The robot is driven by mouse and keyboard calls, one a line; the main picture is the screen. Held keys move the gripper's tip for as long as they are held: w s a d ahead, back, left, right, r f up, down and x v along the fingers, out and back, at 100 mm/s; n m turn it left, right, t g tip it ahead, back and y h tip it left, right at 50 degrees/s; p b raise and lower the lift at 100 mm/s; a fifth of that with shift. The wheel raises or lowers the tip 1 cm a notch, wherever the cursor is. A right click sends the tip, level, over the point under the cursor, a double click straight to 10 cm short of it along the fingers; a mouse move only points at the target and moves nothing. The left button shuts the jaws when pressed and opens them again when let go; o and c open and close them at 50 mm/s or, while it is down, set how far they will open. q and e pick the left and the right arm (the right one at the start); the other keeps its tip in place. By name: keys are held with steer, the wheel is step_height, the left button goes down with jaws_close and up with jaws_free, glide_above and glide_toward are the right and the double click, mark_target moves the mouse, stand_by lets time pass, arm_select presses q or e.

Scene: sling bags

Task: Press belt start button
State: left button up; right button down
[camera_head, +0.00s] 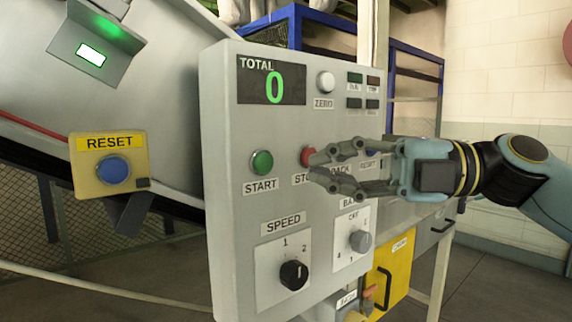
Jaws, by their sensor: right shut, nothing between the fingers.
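The control panel (220,200) is a grey box that fills the middle of the view. Its green START button (262,163) is at the left of the panel, above the label START. My right gripper (316,172) comes in from the right, in front of the panel and to the right of the START button, apart from it. It is shut and empty. It partly covers the red STOP button (307,156) and the labels beside it. I cannot tell whether it touches the panel. My left gripper is not in view.
The display (272,79) reads TOTAL 0, with a white ZERO button (325,82) beside it. A SPEED knob (293,274) and another knob (360,241) sit below. A blue RESET button (113,170) on a yellow plate is at the left. A yellow bin (385,282) stands behind the panel.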

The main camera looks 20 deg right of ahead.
mark_target(285, 162)
steer(key=w+a, duration=0.3)
steer(key=w, duration=0.2)
steer(key=shift+a, duration=0.35)
